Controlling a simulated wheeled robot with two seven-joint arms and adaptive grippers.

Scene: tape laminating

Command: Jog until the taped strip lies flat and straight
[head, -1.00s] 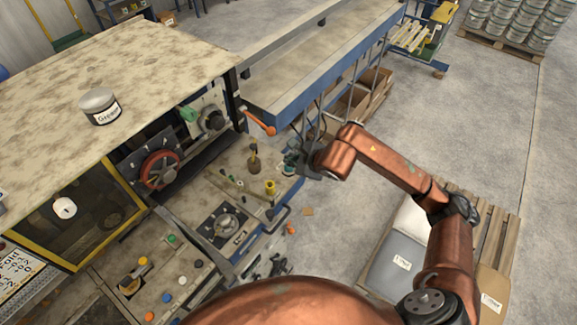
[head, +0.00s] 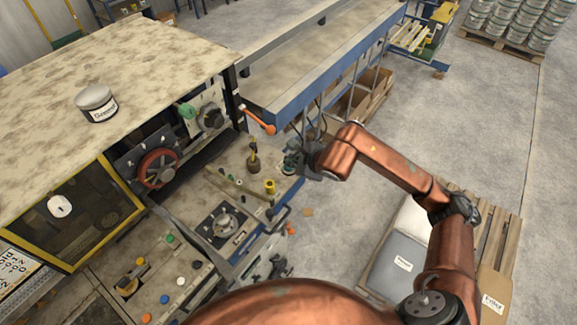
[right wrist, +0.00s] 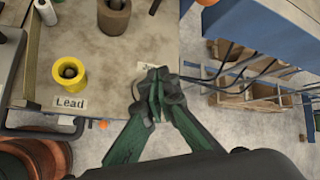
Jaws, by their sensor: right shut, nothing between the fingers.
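My right gripper (head: 293,160) is over the far right corner of the machine's worktop (head: 225,187), next to the blue conveyor. In the right wrist view its green fingers (right wrist: 157,88) are closed together with nothing between them. They partly cover a small white label at the worktop edge; its text is not readable. A yellow ring-shaped part (right wrist: 69,77) on a post stands left of the fingers, with a "Lead" label (right wrist: 69,102) below it. A brown cylinder (right wrist: 114,15) stands behind. I cannot make out a taped strip. My left gripper is not in view.
The blue-framed conveyor (head: 300,85) runs to the back right. An orange-handled lever (head: 259,121) and a red handwheel (head: 158,168) are on the machine. A panel with coloured buttons (head: 181,281) is at front left. Cardboard boxes (head: 365,92) are under the conveyor.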

